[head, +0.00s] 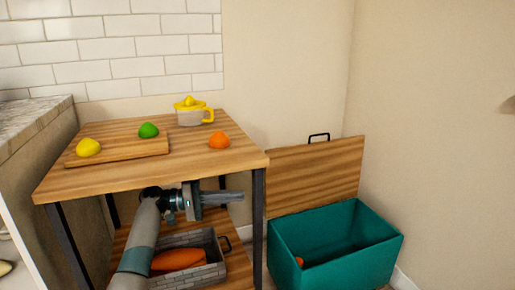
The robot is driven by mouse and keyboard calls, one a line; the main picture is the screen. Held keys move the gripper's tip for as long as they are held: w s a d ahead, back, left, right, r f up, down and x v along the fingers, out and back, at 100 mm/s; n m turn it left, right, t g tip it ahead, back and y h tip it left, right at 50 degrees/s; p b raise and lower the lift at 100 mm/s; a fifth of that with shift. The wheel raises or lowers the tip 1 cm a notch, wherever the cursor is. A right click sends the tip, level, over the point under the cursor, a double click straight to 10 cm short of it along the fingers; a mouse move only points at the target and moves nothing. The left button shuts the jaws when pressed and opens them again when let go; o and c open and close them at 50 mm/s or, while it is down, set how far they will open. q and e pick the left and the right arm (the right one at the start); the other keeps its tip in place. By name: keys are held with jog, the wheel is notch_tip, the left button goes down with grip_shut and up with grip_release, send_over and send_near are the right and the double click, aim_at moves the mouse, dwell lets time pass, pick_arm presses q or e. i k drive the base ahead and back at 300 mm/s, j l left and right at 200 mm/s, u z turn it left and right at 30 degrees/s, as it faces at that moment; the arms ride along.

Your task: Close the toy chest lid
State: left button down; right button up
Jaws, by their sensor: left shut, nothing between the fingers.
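The toy chest is a teal box (294,237) on the floor at the right. Its wooden lid (318,180) stands open at the back, with a black handle (319,136) on its top edge. A small orange object (299,262) lies inside the chest; the rest of the inside is dark. My left gripper (241,196) is shut and empty. It points right, under the shelf's upper board, left of the chest and apart from the lid. My right gripper is not in view.
The wooden shelf unit (170,183) with black legs (258,230) stands left of the chest. On top are a cutting board (117,150), a yellow fruit (88,148), a green fruit (148,130), an orange fruit (219,141) and a juicer (190,116). A grey basket (212,250) sits below.

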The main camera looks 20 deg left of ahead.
aim_at(309, 175)
jog(key=i+j, duration=0.25)
jog(key=i, duration=0.25)
jog(key=i+j, duration=0.3)
jog(key=i, duration=0.2)
